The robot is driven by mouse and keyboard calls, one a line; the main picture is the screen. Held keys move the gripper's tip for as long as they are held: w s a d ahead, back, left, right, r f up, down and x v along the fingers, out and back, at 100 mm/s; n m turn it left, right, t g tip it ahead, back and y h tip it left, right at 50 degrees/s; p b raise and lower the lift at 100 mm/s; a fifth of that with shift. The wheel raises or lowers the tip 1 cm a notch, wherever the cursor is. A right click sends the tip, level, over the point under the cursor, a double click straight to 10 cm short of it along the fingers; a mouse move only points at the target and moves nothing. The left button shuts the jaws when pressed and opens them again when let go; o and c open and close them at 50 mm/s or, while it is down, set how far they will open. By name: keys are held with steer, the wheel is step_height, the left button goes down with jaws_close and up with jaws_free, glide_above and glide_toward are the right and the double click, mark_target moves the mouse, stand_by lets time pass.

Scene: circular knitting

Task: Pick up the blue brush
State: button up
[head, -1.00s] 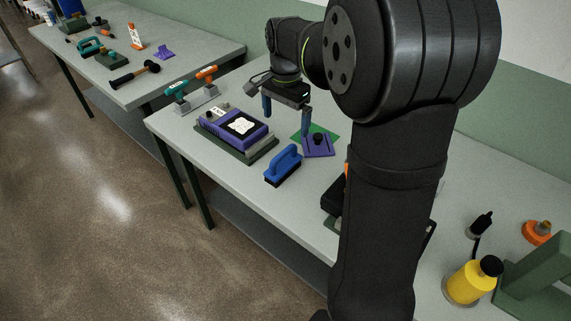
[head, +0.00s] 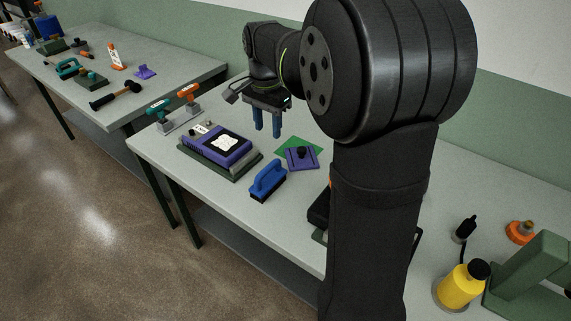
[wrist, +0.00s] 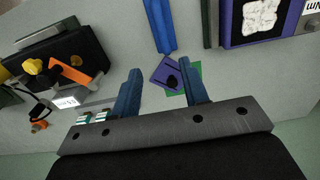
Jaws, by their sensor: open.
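The blue brush (head: 268,182) lies on the near part of the workbench, handle up and dark bristles down. In the wrist view the blue brush (wrist: 160,22) shows at the top edge, partly cut off, beyond my fingertips. My gripper (head: 266,131) is open and empty, above the bench and behind the brush in the head view. In the wrist view my gripper (wrist: 160,67) has its two blue fingers apart, with a purple plate (wrist: 166,74) seen between and beyond them. Nothing touches the fingers.
The purple plate with a black knob (head: 302,158) lies by a green sheet (head: 289,146), close behind the brush. A purple device (head: 219,142) sits left of the brush. A rack with teal and orange tools (head: 180,121) stands farther left. My arm hides part of the bench.

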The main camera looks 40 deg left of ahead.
mark_target(268, 166)
steer(key=shift+a, duration=0.1)
steer(key=f, duration=0.3)
steer(key=a+f+h, duration=0.1)
steer(key=f, duration=0.2)
steer(key=f+h, duration=0.1)
steer(key=f, duration=0.3)
steer(key=shift+s+a, duration=0.2)
steer(key=shift+s, duration=0.15)
steer(key=shift+w+d+f, duration=0.1)
steer(key=shift+d+f, duration=0.1)
steer(key=shift+f, duration=0.75)
steer(key=shift+w+d+f, duration=0.1)
steer(key=shift+d+f, duration=0.05)
steer(key=shift+f, duration=0.8)
steer(key=shift+d+f, duration=0.2)
steer(key=shift+f, duration=0.75)
jaws_close()
